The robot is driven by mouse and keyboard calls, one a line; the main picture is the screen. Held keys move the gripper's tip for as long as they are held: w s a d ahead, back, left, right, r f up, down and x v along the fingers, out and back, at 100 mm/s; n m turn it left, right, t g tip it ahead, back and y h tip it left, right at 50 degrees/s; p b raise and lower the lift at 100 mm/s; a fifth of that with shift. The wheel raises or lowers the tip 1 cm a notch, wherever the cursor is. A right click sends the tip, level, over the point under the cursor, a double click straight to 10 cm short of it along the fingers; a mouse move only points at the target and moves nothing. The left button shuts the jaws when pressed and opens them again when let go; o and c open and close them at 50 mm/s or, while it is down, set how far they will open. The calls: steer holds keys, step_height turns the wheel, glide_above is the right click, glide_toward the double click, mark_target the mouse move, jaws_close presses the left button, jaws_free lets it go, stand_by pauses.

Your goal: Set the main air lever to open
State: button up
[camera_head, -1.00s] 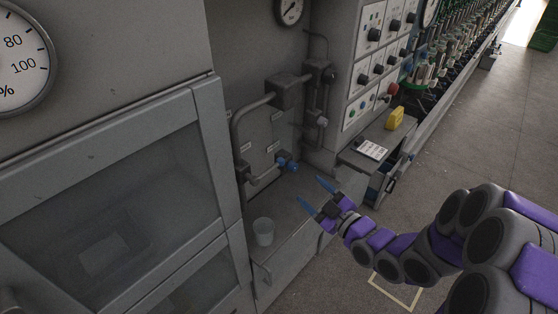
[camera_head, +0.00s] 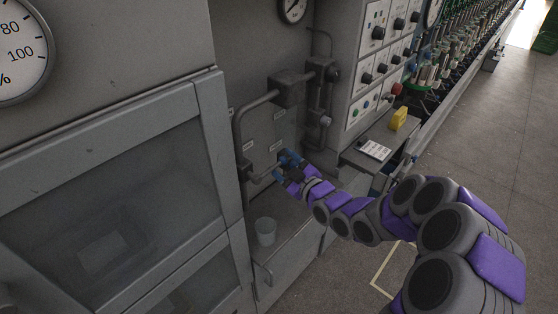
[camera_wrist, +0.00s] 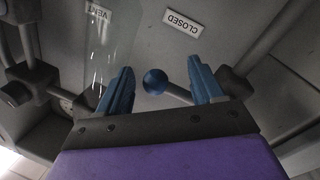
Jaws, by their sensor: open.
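The air lever (camera_wrist: 155,82) shows in the wrist view as a blue ball knob on a grey rod. The knob lies between the two blue fingers of my gripper (camera_wrist: 161,88), with room on both sides. My gripper is open and does not appear to touch it. A "CLOSED" label (camera_wrist: 183,21) is on the panel beyond the knob, and a "VENT" label (camera_wrist: 98,12) is to its left. In the head view my gripper (camera_head: 287,172) is at the blue lever end (camera_head: 288,157), partly hiding it.
Grey pipes (camera_head: 257,105) and a valve block (camera_head: 286,90) surround the panel. A clear cup (camera_head: 265,231) stands on the ledge below my arm. A control panel, a shelf with a card (camera_head: 374,149) and a yellow object (camera_head: 398,119) are at the right.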

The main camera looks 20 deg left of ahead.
steer(key=shift+x, duration=1.35)
steer(key=shift+c, duration=0.2)
jaws_close()
